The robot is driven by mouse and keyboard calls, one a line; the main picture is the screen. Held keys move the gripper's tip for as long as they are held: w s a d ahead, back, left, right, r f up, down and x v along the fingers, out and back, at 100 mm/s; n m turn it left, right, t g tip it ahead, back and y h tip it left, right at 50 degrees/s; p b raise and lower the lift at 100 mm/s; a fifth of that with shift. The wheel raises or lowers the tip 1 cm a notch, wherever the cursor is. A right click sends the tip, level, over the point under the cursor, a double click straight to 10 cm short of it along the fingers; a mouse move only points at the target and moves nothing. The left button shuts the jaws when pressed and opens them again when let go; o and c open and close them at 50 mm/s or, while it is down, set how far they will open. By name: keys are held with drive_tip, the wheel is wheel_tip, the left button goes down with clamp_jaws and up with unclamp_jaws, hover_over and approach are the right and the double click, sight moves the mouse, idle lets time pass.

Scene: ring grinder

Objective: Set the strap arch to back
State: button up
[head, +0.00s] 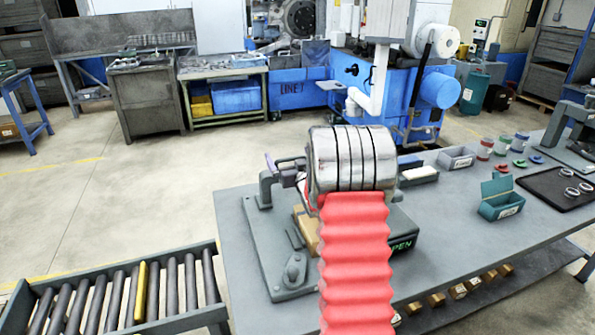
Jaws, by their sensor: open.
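A grey fixture (262,240) with a flat base plate stands at the left end of the grey table. What looks like the strap arch (266,188) is a dark grey frame. Its left part rises from the rear of the fixture, and a piece at the right of my arm may be its other end. My arm, a red bellows and a banded steel drum, hides its middle, so I cannot tell which way it is set. A dark box with a green display reading "PEN" (401,245), its start covered, sits right of the bellows.
A roller conveyor (208,250) lies left of the table. On the table's right are a teal open box (500,198), a dark tray (540,188) with rings, a grey bin (455,158) and small pots. The table's front middle is clear.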

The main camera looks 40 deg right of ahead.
drive_tip(key=v, duration=1)
drive_tip(key=shift+s, duration=0.15)
drive_tip(key=shift+a+r, duration=0.1)
drive_tip(key=shift+a, duration=0.05)
drive_tip(key=s+a+r+n+g+y, duration=0.1)
drive_tip(key=s+a+r+g, duration=0.2)
drive_tip(key=a, duration=0.6)
drive_tip(key=s+a+r+g+y, duration=0.1)
drive_tip(key=s+a+r+g, duration=0.15)
drive_tip(key=a, duration=0.65)
drive_tip(key=s+a+f+n+g+y, duration=0.1)
drive_tip(key=s+a+g+y, duration=0.1)
drive_tip(key=s+a, duration=0.7)
drive_tip(key=s+a+n+g+y, duration=0.2)
drive_tip(key=s+a+g, duration=0.2)
drive_tip(key=s+a, duration=0.5)
drive_tip(key=s, duration=0.6)
drive_tip(key=shift+s+a+f, duration=0.25)
drive_tip(key=shift+s+f, duration=0.05)
drive_tip(key=shift+f, duration=0.1)
drive_tip(key=shift+c, duration=0.6)
